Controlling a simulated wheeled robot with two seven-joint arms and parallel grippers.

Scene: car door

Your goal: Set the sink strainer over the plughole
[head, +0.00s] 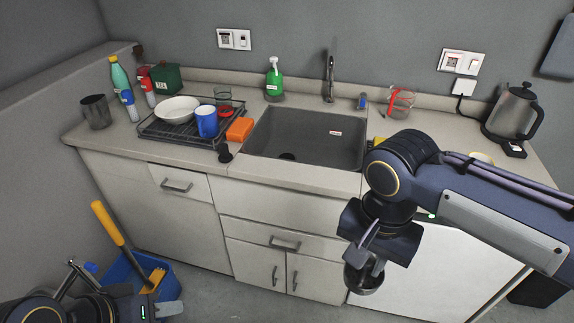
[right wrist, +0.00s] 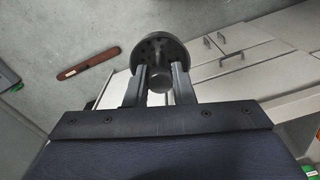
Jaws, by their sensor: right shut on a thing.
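The sink strainer (head: 362,282) is a dark round metal disc with a knob. My right gripper (head: 370,252) is shut on it and holds it in the air in front of the cabinets, below counter height. The right wrist view shows the perforated disc (right wrist: 160,46) beyond the fingertips (right wrist: 158,82), with the knob between them. The plughole (head: 287,156) is a dark spot at the near side of the grey sink's floor (head: 310,138), seen at a slant. The sink is up and left of the strainer. My left gripper (head: 150,306) is partly in view at the lower left; its jaws are unclear.
A dish rack (head: 165,137) with a bowl and blue cup, an orange sponge (head: 239,129) and a small dark object (head: 224,152) stand left of the sink. A faucet (head: 328,80) rises behind it. A blue bucket (head: 125,275) stands on the floor. A brown-handled item (right wrist: 88,63) lies on the floor.

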